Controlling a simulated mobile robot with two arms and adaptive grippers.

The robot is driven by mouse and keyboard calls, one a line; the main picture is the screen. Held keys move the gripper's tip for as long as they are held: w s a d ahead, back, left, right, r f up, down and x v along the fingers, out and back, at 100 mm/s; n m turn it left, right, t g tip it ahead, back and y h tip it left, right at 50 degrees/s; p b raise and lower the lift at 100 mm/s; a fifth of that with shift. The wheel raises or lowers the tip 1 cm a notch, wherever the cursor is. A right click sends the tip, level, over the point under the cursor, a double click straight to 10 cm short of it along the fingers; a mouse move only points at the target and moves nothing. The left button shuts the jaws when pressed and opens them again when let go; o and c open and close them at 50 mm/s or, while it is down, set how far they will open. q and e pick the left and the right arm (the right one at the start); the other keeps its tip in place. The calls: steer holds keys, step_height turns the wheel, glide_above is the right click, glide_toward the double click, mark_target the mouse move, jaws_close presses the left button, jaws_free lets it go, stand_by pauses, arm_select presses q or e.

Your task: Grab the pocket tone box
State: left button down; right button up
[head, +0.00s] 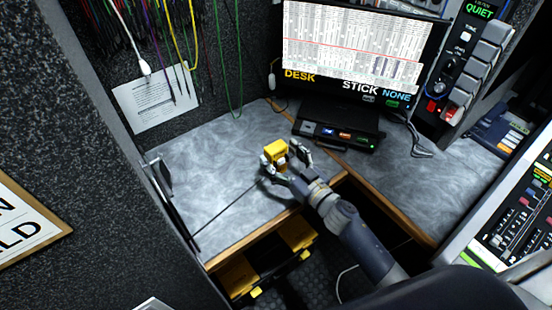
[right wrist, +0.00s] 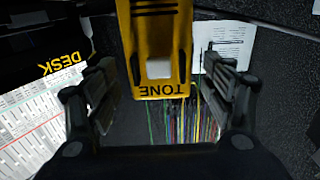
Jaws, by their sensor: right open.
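The pocket tone box (head: 275,148) is a small yellow box on the grey counter in the head view. In the right wrist view the tone box (right wrist: 160,50) is large, with a pale square and the word TONE upside down. My right gripper (head: 286,157) is at the box, its fingers open to either side. The right wrist view shows a gap between the box and each finger, so it is not gripped. The gripper hides the box's lower part in the head view. My left gripper is not in view.
A black device (head: 338,131) with lit buttons sits behind and right of the gripper, below a monitor (head: 350,45). A dark upright rack (head: 172,205) stands at the counter's left. Yellow-and-black cases (head: 268,263) lie below the counter. The counter left of the box is mostly clear.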

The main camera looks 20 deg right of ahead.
steer(key=shift+x, duration=1.25)
steer(key=c, duration=1.2)
steer(key=shift+c, duration=0.2)
